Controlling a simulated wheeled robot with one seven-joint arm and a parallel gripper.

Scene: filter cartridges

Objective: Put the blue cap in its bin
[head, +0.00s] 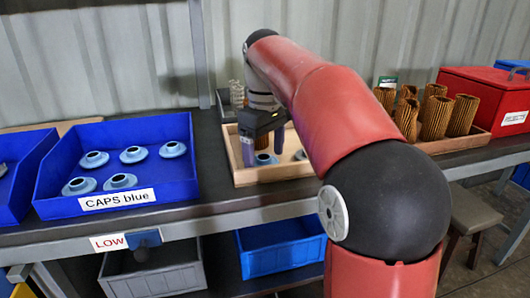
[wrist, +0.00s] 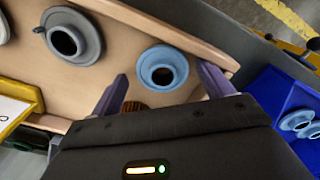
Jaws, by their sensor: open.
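The blue cap (head: 264,159) lies in the shallow wooden tray (head: 242,178), partly hidden by my gripper in the head view. In the wrist view the blue cap (wrist: 147,71) is a light-blue flanged ring with a dark hole. My gripper (head: 264,149) is open above the tray, pointing down.
A grey cap (wrist: 72,35) lies in the tray near the blue one, and a pleated brown piece (wrist: 135,106) is partly hidden by my gripper. Brown pleated cartridges (head: 436,117) and a red box (head: 485,98) stand to the right. Another blue bin (head: 22,165) is at far left.

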